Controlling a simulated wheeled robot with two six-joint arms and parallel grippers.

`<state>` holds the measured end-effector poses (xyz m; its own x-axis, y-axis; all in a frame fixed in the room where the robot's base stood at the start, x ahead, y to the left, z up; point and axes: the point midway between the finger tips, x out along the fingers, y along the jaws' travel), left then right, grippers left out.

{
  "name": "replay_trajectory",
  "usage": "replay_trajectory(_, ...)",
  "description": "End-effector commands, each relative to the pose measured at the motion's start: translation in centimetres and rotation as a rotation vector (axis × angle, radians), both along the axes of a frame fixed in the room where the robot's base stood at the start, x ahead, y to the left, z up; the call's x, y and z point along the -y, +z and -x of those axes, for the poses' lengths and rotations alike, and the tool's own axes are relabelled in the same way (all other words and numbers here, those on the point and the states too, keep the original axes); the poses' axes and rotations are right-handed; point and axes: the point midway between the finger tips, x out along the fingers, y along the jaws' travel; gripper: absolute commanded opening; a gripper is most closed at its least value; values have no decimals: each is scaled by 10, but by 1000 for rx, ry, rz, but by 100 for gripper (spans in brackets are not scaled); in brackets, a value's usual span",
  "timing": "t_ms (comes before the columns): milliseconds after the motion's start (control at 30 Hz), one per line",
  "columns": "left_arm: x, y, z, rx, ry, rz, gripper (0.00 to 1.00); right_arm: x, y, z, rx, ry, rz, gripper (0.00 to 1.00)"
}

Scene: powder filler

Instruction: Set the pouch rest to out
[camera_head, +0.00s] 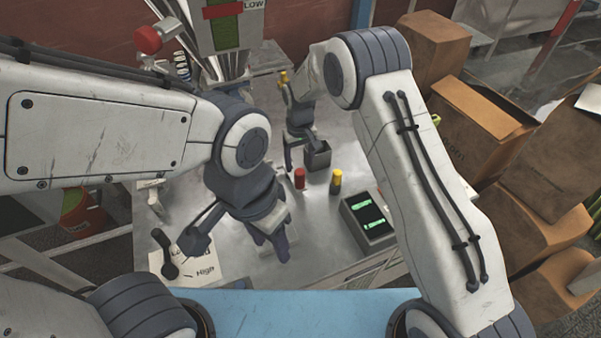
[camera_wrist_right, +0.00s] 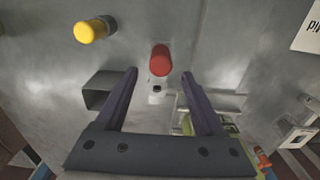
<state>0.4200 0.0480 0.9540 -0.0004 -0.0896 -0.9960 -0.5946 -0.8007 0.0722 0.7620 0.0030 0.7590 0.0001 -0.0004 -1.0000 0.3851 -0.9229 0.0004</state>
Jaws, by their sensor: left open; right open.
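A dark grey box-like bracket (camera_head: 318,156) stands out from the metal panel beside my right gripper (camera_head: 297,142); it may be the pouch rest, but I cannot tell for sure. It also shows in the right wrist view (camera_wrist_right: 98,92), left of the fingers. My right gripper is open and empty, with its fingers (camera_wrist_right: 158,72) pointing at the panel and a red knob (camera_wrist_right: 161,60) just beyond the gap. Any touch is not clear. My left gripper (camera_head: 271,241) is open and empty above the panel's lower middle. Part of the machine is hidden behind my arms.
A yellow knob (camera_head: 336,182) stands beside the red knob (camera_head: 299,178). A display box (camera_head: 368,221) with green readouts is at the right. A black lever (camera_head: 168,257) with a Low/High label is at lower left. Cardboard boxes (camera_head: 480,108) crowd the right side.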

Motion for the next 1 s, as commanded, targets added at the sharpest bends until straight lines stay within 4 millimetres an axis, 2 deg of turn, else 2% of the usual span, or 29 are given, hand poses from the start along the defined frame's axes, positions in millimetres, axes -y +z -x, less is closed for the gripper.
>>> replay_trajectory(33, 0, 0, 0, 0, 0, 0, 50, 0, -12, 1, -5, 0, 2, 70)
replay_trajectory(200, 0, 1, 0, 0, 0, 0, 50, 0, -44, 1, -4, 0, 2, 70)
replay_trajectory(400, 0, 2, 0, 0, 0, 0, 50, 1, -69, 1, -1, -1, 0, 70)
replay_trajectory(533, 0, 2, 0, 0, 0, 0, 50, 1, -77, 1, 0, -2, 0, 70)
replay_trajectory(800, 0, 2, 0, 0, 0, 0, 50, 2, -78, 0, 0, -3, 0, 70)
replay_trajectory(867, 0, 2, 0, 0, 0, 0, 50, 2, -78, 0, 0, -3, 0, 51)
replay_trajectory(900, 0, 2, 0, 0, 0, 0, 50, 2, -78, 0, 0, -3, 0, 36)
replay_trajectory(1000, 0, 2, 0, 0, 0, 0, 50, 2, -78, 0, 0, -3, 0, 0)
